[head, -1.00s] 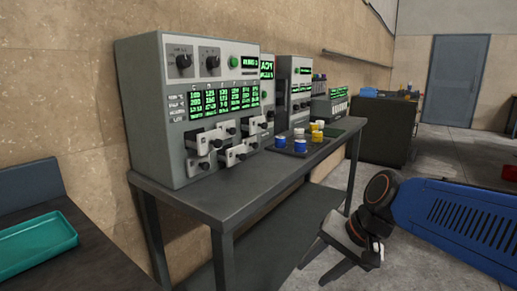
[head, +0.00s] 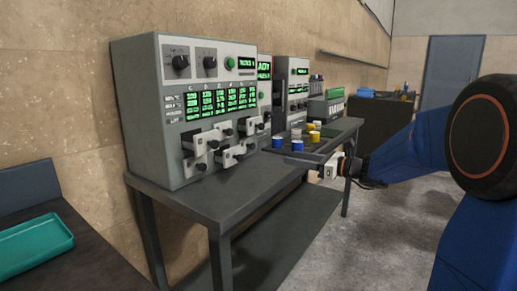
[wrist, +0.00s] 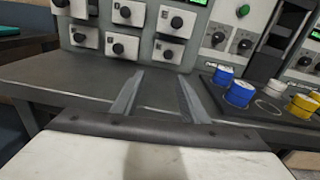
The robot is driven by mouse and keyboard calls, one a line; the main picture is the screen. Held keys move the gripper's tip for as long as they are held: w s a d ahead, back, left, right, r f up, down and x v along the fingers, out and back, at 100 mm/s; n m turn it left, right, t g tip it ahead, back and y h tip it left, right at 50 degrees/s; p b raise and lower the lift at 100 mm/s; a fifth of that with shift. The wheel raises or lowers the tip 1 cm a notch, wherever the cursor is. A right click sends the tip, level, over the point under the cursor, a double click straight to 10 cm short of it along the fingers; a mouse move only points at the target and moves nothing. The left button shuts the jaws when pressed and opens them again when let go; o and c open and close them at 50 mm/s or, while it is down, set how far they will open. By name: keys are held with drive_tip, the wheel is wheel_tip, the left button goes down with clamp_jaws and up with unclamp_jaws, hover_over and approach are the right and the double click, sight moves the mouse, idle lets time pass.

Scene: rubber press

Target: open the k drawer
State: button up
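The grey machine (head: 150,110) carries a bank of small white-fronted drawers with black knobs in two rows. In the head view several drawers, such as one upper-left drawer (head: 205,141), stick out from the face. In the wrist view the lower row shows a left drawer (wrist: 84,37), a middle drawer (wrist: 122,46) and a right drawer (wrist: 168,51). No letter on any drawer is legible, so I cannot tell which is k. My gripper (wrist: 160,80) is open and empty, its fingers pointing toward the drawers, over the bench and apart from every knob.
A dark tray (head: 290,149) with blue, yellow and white cups stands right of the machine; in the wrist view its cups are close to my right finger. The grey bench top (head: 215,195) is clear in front of the drawers. A teal tray (head: 35,245) lies at far left.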

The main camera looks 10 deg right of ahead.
sight(254, 146)
drive_tip(key=shift+m+t, duration=0.3)
drive_tip(key=shift+m, duration=0.1)
drive_tip(key=x, duration=1.1)
drive_tip(key=w+d+x, duration=0.1)
drive_tip(key=x, duration=0.5)
drive_tip(key=shift+w+a+r, duration=0.1)
drive_tip(key=shift+w+r, duration=0.15)
